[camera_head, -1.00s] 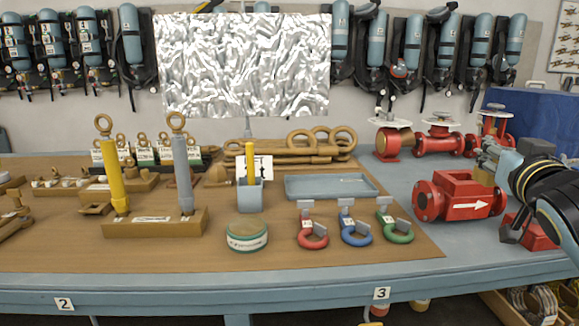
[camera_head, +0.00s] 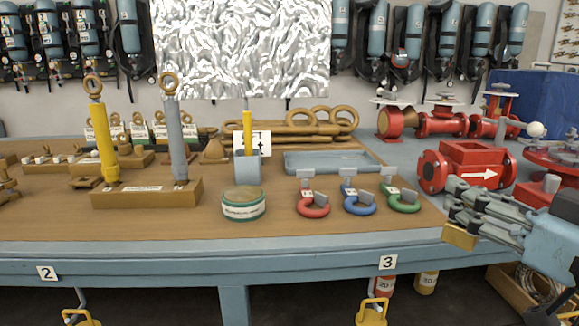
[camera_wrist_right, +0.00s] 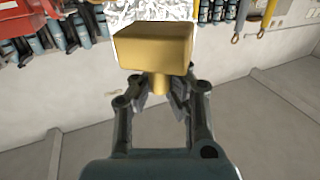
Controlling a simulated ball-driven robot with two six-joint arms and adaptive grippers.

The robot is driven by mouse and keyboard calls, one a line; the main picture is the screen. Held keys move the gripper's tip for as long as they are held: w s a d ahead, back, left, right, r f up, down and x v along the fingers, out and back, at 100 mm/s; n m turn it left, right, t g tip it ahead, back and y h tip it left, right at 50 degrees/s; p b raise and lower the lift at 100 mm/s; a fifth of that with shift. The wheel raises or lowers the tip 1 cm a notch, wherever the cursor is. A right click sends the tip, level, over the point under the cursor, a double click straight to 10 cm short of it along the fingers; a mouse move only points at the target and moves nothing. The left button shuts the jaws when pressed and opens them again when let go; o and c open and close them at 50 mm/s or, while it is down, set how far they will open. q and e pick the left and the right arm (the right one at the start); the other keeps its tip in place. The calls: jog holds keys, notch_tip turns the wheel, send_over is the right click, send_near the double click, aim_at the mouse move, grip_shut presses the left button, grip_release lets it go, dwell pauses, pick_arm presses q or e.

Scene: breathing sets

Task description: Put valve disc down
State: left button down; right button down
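The valve disc is a brass block with a short stem. It shows in the head view (camera_head: 459,236) and large in the right wrist view (camera_wrist_right: 155,47). My right gripper (camera_head: 463,214) is shut on its stem; the fingers close around it in the wrist view (camera_wrist_right: 160,88). The disc hangs in front of the bench's front edge, clear of the bench as far as I see. The red valve body (camera_head: 460,155) with a white arrow stands on the bench behind the gripper. My left gripper is not in view.
The blue bench (camera_head: 300,256) has a brown mat. A blue-grey tray (camera_head: 330,162) lies on the mat. Red, blue and green lifting rings (camera_head: 313,208) and a round tin (camera_head: 243,206) stand near the front. More red valves (camera_head: 441,122) stand at the back right.

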jog(key=shift+s+a+f+n+y, duration=0.15)
jog(key=shift+s+a+y, duration=0.1)
jog(key=shift+s, duration=0.15)
jog(key=shift+s+a+r+n+y, duration=0.15)
jog(key=shift+s+a+y, duration=0.1)
jog(key=shift+s, duration=0.15)
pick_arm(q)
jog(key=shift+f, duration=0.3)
